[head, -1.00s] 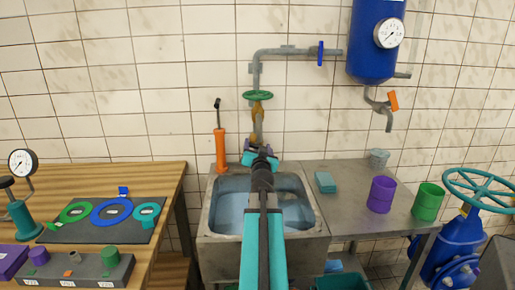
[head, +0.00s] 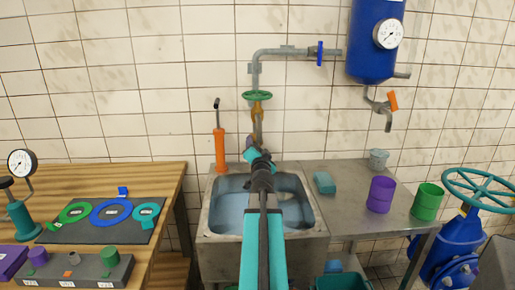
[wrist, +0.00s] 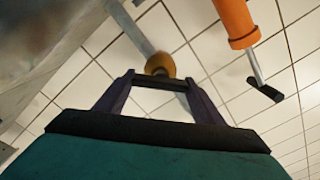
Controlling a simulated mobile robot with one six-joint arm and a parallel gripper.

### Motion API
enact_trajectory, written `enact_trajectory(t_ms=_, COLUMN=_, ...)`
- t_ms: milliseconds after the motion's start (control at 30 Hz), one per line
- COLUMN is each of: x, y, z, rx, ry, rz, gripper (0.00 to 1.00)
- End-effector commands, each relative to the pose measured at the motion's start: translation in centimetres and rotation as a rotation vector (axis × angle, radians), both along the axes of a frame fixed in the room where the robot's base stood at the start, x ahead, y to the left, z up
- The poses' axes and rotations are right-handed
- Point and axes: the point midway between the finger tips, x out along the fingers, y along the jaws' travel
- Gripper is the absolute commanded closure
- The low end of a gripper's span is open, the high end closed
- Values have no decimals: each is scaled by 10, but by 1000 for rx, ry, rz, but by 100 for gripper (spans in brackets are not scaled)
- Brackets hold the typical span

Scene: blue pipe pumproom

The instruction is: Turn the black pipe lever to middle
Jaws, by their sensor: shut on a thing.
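The black pipe lever (wrist: 146,81) shows in the wrist view as a short dark bar between my fingertips, just below a gold-orange rounded fitting (wrist: 160,64) on a grey pipe. My gripper (wrist: 160,86) is shut on it with its two purple fingers, one at each end of the bar. In the head view my gripper (head: 250,145) is above the back of the sink, below the gold-brown valve body (head: 257,113). There the wrist and gripper hide the lever, so its exact angle cannot be told.
An orange cylinder (head: 220,152) with a black-tipped rod stands left of the pipe. A green handwheel (head: 257,95) sits above the valve. The sink (head: 212,222) lies below my arm. A teal block (head: 324,183) and purple cup (head: 381,195) stand on the counter to the right.

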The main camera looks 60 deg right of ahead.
Motion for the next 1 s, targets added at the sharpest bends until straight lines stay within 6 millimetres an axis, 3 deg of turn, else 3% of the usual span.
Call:
enact_trajectory(t_ms=167, x=0, y=0, z=0, rx=1, ry=0, rz=1, gripper=60)
enact_trajectory(t_ms=200, x=0, y=0, z=0, rx=0, ry=1, rz=1, gripper=32)
enact_trajectory(t_ms=300, x=0, y=0, z=0, rx=0, ry=1, rz=1, gripper=19)
enact_trajectory(t_ms=733, x=-1, y=2, z=0, rx=-1, ry=2, rz=0, gripper=19)
enact_trajectory(t_ms=1000, x=-11, y=16, z=0, rx=-1, ry=2, rz=0, gripper=19)
